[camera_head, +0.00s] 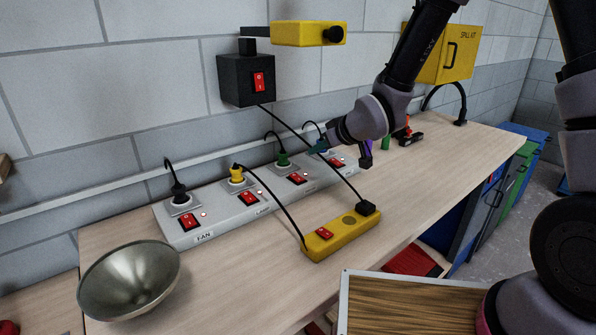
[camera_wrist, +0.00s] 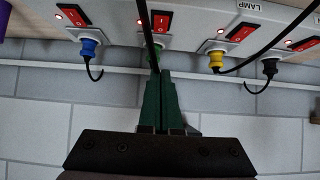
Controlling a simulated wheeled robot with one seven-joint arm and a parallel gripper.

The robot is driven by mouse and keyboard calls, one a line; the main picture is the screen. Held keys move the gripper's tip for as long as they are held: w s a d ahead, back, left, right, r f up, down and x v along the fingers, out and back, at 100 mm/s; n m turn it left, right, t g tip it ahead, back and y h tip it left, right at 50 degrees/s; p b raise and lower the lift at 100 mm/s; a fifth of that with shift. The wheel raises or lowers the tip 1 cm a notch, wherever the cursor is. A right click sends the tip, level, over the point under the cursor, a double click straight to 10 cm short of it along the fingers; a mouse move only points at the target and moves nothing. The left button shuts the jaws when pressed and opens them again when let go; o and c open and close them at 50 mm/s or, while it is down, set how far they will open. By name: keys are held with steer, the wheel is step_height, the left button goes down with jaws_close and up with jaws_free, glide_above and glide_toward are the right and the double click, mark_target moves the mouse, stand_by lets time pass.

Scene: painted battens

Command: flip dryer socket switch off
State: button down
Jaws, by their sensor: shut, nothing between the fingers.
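A grey socket strip (camera_head: 224,216) lies along the wall, with red rocker switches and small lights beside them. The nearest socket is labelled FAN and the second LAMP; no DRYER label is readable. The third socket has a green plug (camera_head: 283,159) and a red switch (camera_head: 297,178); this switch also shows in the wrist view (camera_wrist: 161,22). The fourth switch (camera_head: 336,162) is at the far end, by a blue plug (camera_wrist: 89,46). My gripper (camera_head: 320,147) is shut and empty, above the strip's far half. In the wrist view its dark green fingers (camera_wrist: 158,76) partly hide the green plug.
A yellow socket block (camera_head: 345,236) with a red switch lies in front, a black cable running up to a black wall box (camera_head: 246,80). A metal bowl (camera_head: 130,280) stands at left. A yellow wall unit (camera_head: 300,34) is above. The bench front is partly clear.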

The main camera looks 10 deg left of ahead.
steer(key=shift+w, duration=0.1)
glide_above(298, 178)
steer(key=s, duration=0.1)
steer(key=f, duration=0.5)
steer(key=shift+d+f, duration=0.4)
steer(key=f, duration=0.3)
steer(key=shift+w+a+f, duration=0.2)
steer(key=shift+w+a, duration=0.1)
steer(key=shift+f, duration=0.45)
steer(key=shift+a+f, duration=0.15)
steer(key=shift+f, duration=0.1)
steer(key=shift+w, duration=0.1)
steer(key=shift+w+a, duration=0.1)
steer(key=shift+a, duration=0.05)
